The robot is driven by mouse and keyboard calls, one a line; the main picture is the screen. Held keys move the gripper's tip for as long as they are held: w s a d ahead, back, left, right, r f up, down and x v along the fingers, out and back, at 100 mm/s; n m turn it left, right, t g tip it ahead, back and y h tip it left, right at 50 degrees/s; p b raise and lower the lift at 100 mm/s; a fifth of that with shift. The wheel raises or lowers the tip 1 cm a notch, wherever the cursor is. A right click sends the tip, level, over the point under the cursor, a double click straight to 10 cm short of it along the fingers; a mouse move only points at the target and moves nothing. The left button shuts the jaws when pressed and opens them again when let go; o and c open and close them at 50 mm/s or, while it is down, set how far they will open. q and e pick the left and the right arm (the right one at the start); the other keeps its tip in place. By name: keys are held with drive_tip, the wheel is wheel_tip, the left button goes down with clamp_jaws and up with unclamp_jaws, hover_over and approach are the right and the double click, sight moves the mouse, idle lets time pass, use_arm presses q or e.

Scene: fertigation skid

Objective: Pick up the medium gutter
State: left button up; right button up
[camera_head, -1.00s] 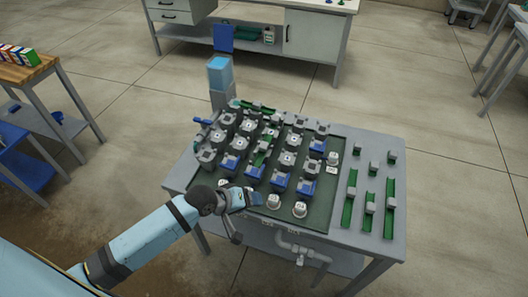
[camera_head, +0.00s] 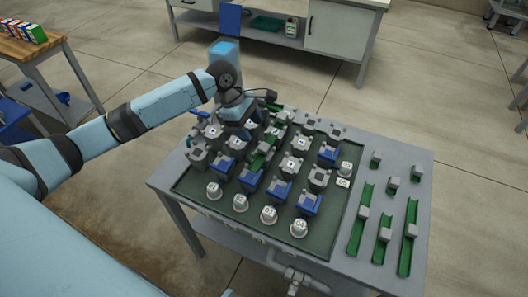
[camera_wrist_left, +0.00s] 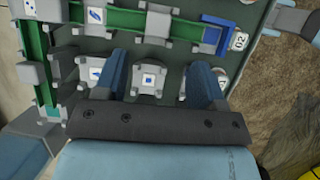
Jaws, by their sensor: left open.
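Three loose green gutters lie side by side on the right of the grey table: the left one (camera_head: 354,239), the middle one (camera_head: 382,249), which looks shortest, and the right one (camera_head: 406,249). Each carries a grey block. The left and right ones look close in length, so I cannot tell surely which is the medium gutter. My left gripper (camera_head: 236,122) is over the far left part of the board, well away from them. In the left wrist view, its fingers (camera_wrist_left: 158,70) are open, with a grey block with a blue icon (camera_wrist_left: 148,81) showing between them. My right gripper is not in view.
The dark green board (camera_head: 328,226) holds many grey and blue blocks and several numbered white caps (camera_head: 268,214). Green channels (camera_wrist_left: 118,18) with grey brackets also sit on it. Grey blocks (camera_head: 393,184) stand behind the loose gutters.

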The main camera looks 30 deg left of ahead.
sight(263, 146)
use_arm(q)
drive_tip(key=b+x, duration=0.1)
drive_tip(key=x, duration=0.6)
drive_tip(key=shift+w+d+f, duration=0.1)
drive_tip(key=shift+w+d, duration=0.1)
drive_tip(key=shift+d, duration=0.1)
drive_tip(key=shift+c, duration=0.5)
drive_tip(key=c, duration=0.9)
